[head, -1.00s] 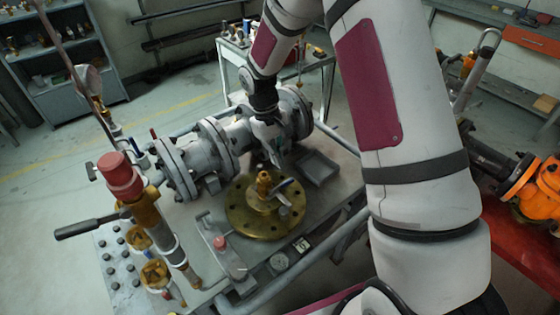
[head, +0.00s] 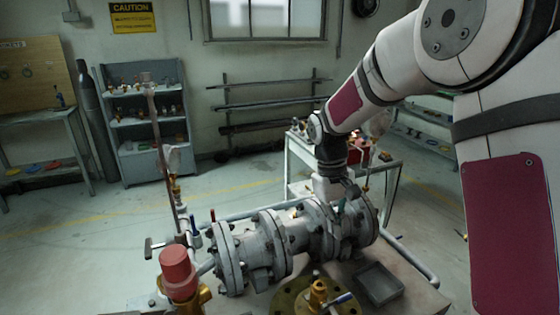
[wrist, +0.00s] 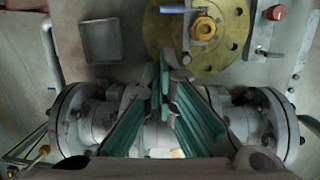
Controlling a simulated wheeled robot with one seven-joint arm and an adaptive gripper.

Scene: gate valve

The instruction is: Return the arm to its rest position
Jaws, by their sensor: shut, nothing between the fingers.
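My gripper shows in the wrist view (wrist: 165,85) with its teal-padded fingers together and nothing between them. In the head view my arm reaches in from the right, with the gripper (head: 341,212) pointing down over the grey flanged valve body (head: 312,235). The valve body also shows in the wrist view (wrist: 268,122), beneath and on both sides of the fingers. Whether the fingers touch it cannot be told. A brass flange (wrist: 165,32) with a brass stem nut (wrist: 205,28) lies in front of the valve; the nut also shows in the head view (head: 318,292).
A grey tray (head: 378,284) lies on the bench right of the flange. A red-capped brass fitting (head: 178,270) stands at the left front. A trolley (head: 385,180) with small items stands behind the valve. Shelves (head: 150,135) stand against the back wall. Open floor lies left.

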